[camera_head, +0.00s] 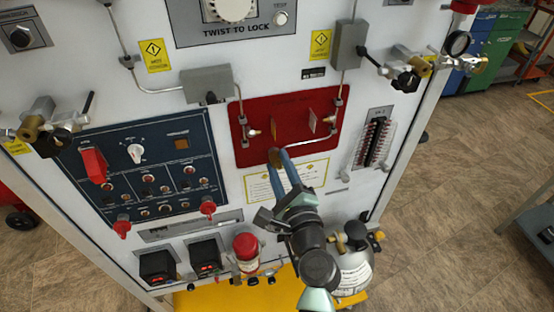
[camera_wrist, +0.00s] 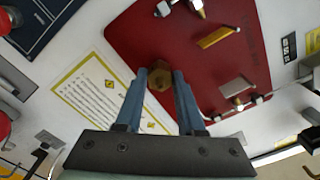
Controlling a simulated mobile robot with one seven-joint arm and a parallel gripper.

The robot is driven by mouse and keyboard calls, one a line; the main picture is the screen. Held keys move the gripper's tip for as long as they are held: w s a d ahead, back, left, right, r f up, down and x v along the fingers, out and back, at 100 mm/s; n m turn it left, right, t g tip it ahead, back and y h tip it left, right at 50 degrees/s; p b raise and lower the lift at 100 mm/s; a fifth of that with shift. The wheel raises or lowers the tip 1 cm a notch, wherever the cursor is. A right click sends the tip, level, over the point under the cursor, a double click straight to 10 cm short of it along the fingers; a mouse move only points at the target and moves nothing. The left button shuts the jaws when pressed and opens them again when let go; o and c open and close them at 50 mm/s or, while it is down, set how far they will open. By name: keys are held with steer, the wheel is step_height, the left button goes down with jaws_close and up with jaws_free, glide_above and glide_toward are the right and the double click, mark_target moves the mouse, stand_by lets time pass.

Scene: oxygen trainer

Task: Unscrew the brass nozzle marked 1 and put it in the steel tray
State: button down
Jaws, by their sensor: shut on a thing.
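My gripper (camera_head: 280,157) reaches up to the lower edge of the red panel (camera_head: 290,100) in the head view. In the wrist view, its two blue fingers (camera_wrist: 161,88) are closed around a brass hexagonal piece, taken as the brass nozzle (camera_wrist: 160,79). In the head view, the nozzle (camera_head: 274,156) shows only as a small brass spot at the fingertips. I cannot read a number on it, and cannot tell whether it touches the panel. No steel tray can be clearly made out.
Two small plates (camera_head: 275,129) (camera_head: 312,121) stand out from the red panel, with pipes and brass fittings (camera_head: 254,132) beside them. A red-capped cylinder (camera_head: 246,248) and a grey tank (camera_head: 354,272) are low near my arm. A grey bench (camera_head: 532,226) stands at the right, across open floor.

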steer(key=shift+f+n+b, duration=0.2)
steer(key=shift+n+b, duration=0.65)
steer(key=shift+n, duration=0.25)
steer(key=shift+r+n, duration=0.25)
steer(key=shift+n, duration=0.25)
steer(key=shift+f, duration=0.1)
steer(key=shift+f+n+b, duration=0.15)
steer(key=shift+n+b, duration=0.95)
steer(key=shift+r+n, duration=0.25)
steer(key=shift+n, duration=0.35)
steer(key=n+b, duration=0.2)
steer(key=shift+f+b, duration=0.25)
steer(key=shift+b, duration=0.15)
steer(key=shift+r+n, duration=0.25)
steer(key=shift+n, duration=0.55)
steer(key=shift+f+b, duration=0.1)
steer(key=shift+b, duration=0.3)
